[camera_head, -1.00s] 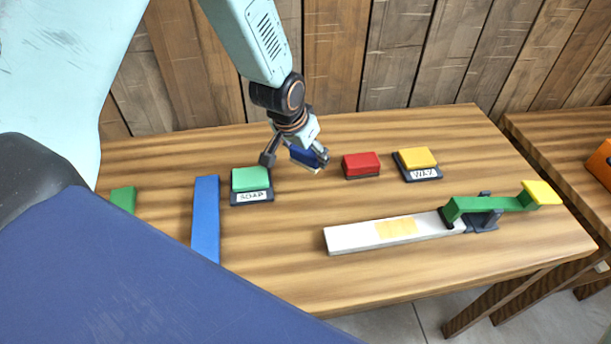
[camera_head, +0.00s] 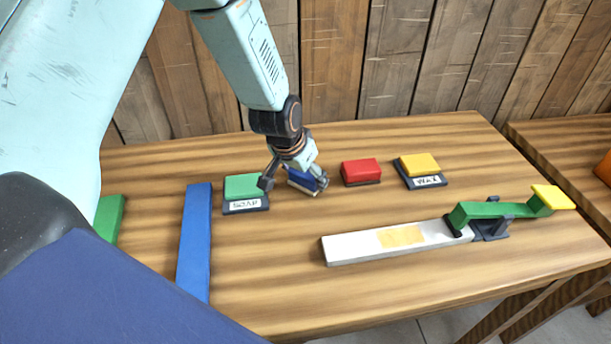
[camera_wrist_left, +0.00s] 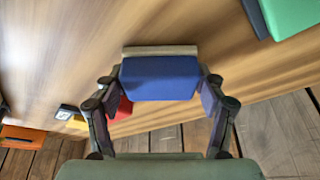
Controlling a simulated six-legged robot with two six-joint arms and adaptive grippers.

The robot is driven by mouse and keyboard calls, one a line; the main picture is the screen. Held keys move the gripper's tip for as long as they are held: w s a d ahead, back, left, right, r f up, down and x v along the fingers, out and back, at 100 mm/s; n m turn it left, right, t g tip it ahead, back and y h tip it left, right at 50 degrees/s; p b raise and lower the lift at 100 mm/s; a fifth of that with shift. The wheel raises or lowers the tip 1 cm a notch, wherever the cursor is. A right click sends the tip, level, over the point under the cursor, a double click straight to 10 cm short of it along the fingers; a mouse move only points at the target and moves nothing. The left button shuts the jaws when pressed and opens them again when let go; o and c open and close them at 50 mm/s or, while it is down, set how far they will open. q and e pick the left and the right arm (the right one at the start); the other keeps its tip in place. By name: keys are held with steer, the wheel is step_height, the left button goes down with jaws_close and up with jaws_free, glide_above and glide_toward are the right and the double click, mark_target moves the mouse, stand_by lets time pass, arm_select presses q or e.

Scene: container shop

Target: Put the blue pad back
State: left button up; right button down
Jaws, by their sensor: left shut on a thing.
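The blue pad (camera_head: 302,180) is a small block with a blue top and a pale layer on one face. My left gripper (camera_head: 295,184) is shut on it, just above or at the table between the green pad and the red pad. In the left wrist view the blue pad (camera_wrist_left: 160,78) sits between the two fingers, its pale layer (camera_wrist_left: 160,51) at the far edge. The head view does not show clearly whether the pad touches the table. My right gripper is not in view.
The green pad (camera_head: 244,187) is on a SOAP holder, left of the gripper. The red pad (camera_head: 361,171) stands close right, then the yellow pad (camera_head: 420,163) on a WAX holder. A white board (camera_head: 365,246) with a green clamp (camera_head: 500,210) lies in front. A blue bar (camera_head: 196,240) lies left.

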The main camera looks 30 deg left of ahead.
arm_select(q)
steer(key=shift+s+a+f, duration=0.15)
steer(key=shift+f, duration=0.1)
steer(key=o, duration=1)
steer(key=shift+w, duration=0.2)
steer(key=shift+s+r, duration=0.1)
steer(key=shift+s, duration=0.05)
steer(key=shift+r, duration=0.1)
